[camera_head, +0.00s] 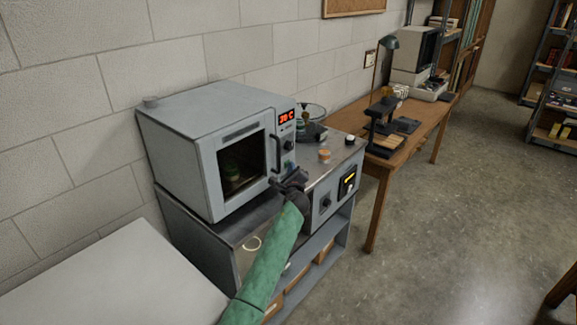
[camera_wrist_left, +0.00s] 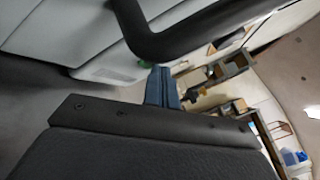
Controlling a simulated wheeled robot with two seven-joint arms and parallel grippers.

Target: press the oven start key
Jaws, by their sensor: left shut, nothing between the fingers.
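The grey oven (camera_head: 222,107) stands on a metal bench against the wall, with its door shut and a greenish object (camera_head: 231,172) behind the window. Its right-hand panel has a red display (camera_head: 286,117) reading about 20 C, a dark knob (camera_head: 288,144) and a small green spot (camera_head: 288,164) low down, perhaps the start key. My left gripper (camera_head: 292,180) is shut and empty, just in front of the panel's lower part. I cannot tell whether it touches. In the left wrist view a dark curved bar (camera_wrist_left: 190,32), likely the door handle, crosses close in front.
A wooden desk (camera_head: 425,118) stands right; the floor (camera_head: 440,230) is clear.

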